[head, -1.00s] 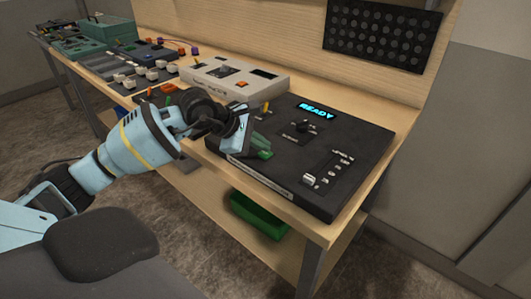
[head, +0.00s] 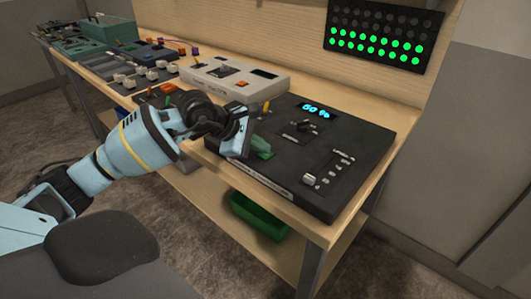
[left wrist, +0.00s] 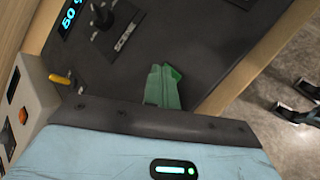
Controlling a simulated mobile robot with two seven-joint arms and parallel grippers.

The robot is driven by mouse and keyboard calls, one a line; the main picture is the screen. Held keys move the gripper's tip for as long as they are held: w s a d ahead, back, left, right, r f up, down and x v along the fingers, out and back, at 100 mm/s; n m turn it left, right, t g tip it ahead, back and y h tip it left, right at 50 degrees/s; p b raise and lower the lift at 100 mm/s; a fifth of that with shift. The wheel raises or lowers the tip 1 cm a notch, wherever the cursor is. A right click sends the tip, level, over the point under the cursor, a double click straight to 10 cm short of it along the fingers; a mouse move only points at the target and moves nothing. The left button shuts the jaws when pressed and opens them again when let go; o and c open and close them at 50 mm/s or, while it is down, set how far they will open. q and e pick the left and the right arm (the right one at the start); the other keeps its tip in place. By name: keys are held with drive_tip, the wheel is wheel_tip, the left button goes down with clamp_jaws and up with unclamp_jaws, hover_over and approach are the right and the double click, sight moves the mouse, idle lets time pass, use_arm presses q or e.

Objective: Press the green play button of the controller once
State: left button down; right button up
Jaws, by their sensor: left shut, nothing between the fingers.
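The black controller (head: 340,165) lies on the near right end of the bench, and its display (head: 316,111) shows blue characters that look like "60 %". My left gripper (head: 264,151) is over its front left part, with shut green fingers pointing down to the panel and nothing between them. In the left wrist view the fingers (left wrist: 160,88) reach toward the panel. A brighter green piece (left wrist: 174,71), which looks like the play button, shows beside the fingertips and is mostly hidden. I cannot tell whether they touch. My right gripper is not recognisable in view.
The wall LED board (head: 382,38) has its lower rows lit green. A joystick (head: 304,126) and sliders (head: 311,179) stick up from the panel. A green bin (head: 259,213) sits on the lower shelf.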

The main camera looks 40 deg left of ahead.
sight(261, 155)
idle(0.3)
use_arm(q)
drive_tip(key=shift+r+p, duration=0.45)
drive_tip(key=shift+r, duration=0.35)
use_arm(e)
drive_tip(key=shift+w+r, duration=0.1)
drive_tip(key=shift+r, duration=0.35)
